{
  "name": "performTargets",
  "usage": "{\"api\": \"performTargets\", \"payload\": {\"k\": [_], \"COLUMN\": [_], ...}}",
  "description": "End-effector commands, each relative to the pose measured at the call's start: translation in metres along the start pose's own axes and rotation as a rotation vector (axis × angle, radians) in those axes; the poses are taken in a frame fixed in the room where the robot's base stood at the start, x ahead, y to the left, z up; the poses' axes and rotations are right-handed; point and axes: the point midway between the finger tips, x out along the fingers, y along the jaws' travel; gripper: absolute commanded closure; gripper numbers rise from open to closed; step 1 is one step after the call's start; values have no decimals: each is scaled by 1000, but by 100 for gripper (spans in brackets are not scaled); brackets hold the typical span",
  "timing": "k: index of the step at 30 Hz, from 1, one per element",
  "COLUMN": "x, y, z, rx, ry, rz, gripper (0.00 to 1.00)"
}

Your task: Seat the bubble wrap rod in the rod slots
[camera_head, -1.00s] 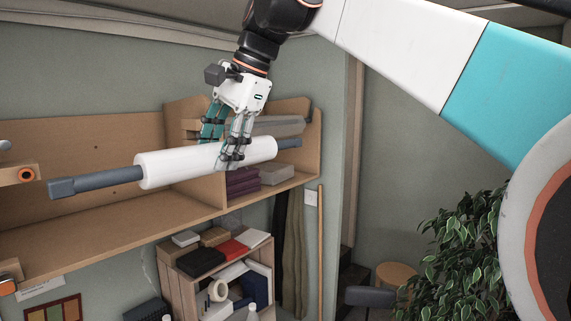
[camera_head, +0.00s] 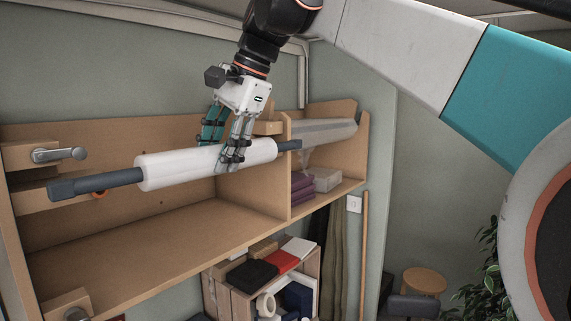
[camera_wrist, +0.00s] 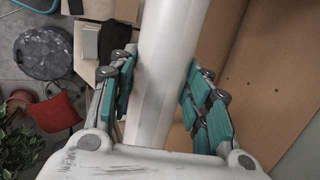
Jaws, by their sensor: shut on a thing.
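The bubble wrap rod is a white roll (camera_head: 165,168) on a dark grey bar (camera_head: 110,182) that sticks out at both ends. My gripper (camera_head: 222,150) is shut on the roll, right of its middle, and holds it in the air before the shelf. The rod tilts in the picture, right end higher. In the wrist view the roll (camera_wrist: 165,60) runs between my teal finger pads (camera_wrist: 160,90). Wooden blocks stick out at the shelf's left end (camera_head: 25,155) and by the divider (camera_head: 268,127). I cannot make out the slots; the rod's left end overlaps the left blocks in view.
The wooden shelf (camera_head: 190,235) has an empty wide bay and a right bay with purple folded cloth (camera_head: 302,188) and a grey roll (camera_head: 325,130). A metal latch (camera_head: 60,154) sits on the upper left block. A crate (camera_head: 225,285) stands below; a stool (camera_head: 424,281) stands right.

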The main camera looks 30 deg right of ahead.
Motion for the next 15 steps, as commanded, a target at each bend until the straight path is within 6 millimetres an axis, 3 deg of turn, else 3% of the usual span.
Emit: {"api": "performTargets", "payload": {"k": [7,15], "x": [-2,6], "y": [1,-18], "z": [3,1], "rx": [0,0], "ry": [-1,-1], "rz": [0,0], "gripper": [91,91]}}
